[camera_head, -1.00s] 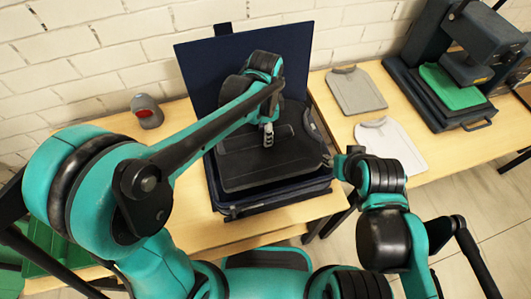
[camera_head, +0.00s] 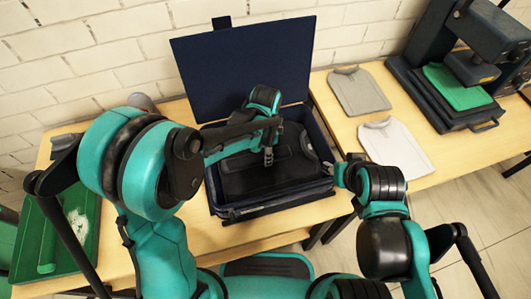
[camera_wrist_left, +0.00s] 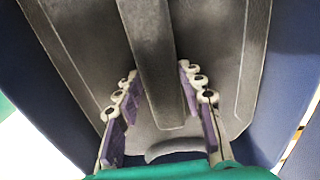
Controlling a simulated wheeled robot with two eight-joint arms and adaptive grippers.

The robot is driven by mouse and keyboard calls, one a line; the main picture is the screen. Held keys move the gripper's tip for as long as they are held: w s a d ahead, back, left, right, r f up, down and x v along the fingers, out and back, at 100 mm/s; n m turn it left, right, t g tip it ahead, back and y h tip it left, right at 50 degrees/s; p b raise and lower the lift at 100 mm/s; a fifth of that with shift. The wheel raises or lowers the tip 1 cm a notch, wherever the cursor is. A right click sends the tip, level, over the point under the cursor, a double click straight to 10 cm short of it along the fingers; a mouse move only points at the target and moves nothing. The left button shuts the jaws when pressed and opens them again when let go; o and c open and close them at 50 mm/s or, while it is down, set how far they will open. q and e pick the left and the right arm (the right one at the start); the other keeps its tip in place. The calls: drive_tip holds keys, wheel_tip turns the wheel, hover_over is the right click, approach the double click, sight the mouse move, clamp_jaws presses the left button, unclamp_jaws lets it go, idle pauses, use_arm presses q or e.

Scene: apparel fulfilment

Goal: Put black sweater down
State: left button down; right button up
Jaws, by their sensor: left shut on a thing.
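The black sweater (camera_head: 245,182) is folded flat and lies inside the open dark blue box (camera_head: 275,208), below its rim. Whether it rests fully on the bottom cannot be told. My left gripper (camera_head: 268,158) points down into the box at the sweater's middle. In the left wrist view its fingers (camera_wrist_left: 163,110) stand on both sides of a raised folded strip of the sweater (camera_wrist_left: 155,60), shut on it. My right gripper (camera_head: 336,171) is by the box's right edge; its fingers are too small to read.
The box's lid (camera_head: 245,65) stands open at the back. A grey folded garment (camera_head: 359,92) and a white one (camera_head: 395,147) lie on the right table. A press with a green cloth (camera_head: 458,88) stands beyond them. A green tray (camera_head: 88,245) is at the left.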

use_arm(q)
drive_tip(key=c, duration=1.4)
unclamp_jaws()
drive_tip(key=shift+f, duration=0.2)
drive_tip(key=o, duration=0.5)
drive_tip(key=shift+r, duration=0.1)
drive_tip(key=shift+r, duration=0.1)
